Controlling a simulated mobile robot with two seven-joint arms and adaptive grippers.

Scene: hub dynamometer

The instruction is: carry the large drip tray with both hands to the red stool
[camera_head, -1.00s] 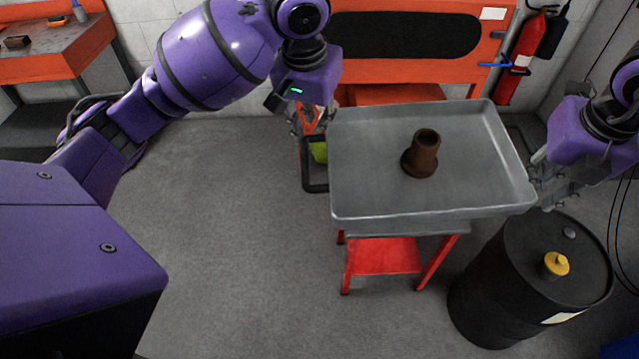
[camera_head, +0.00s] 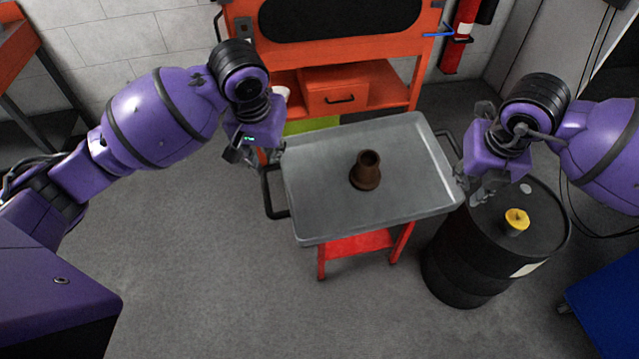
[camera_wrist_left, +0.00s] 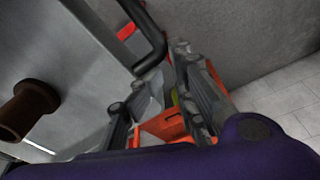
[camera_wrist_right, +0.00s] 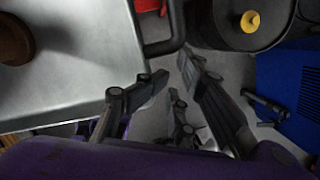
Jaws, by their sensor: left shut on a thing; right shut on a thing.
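The large drip tray (camera_head: 420,190) is a grey, shallow, rimmed metal pan, roughly level in the head view. A brown flanged hub part (camera_head: 367,172) stands upright in its middle. The tray fills the left of the right wrist view (camera_wrist_right: 75,75). A red stool (camera_head: 352,245) shows beneath the tray's front edge, its legs and red lower shelf in sight. Its top is hidden, so I cannot tell whether the tray touches it.
A black drum (camera_head: 465,265) with a yellow cap (camera_head: 516,221) stands close at the right, under my right gripper. A blue object (camera_head: 610,300) is further right. An orange workbench (camera_head: 400,65) stands behind. Black bar loops (camera_head: 275,195) flank the tray. Floor at front left is clear.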

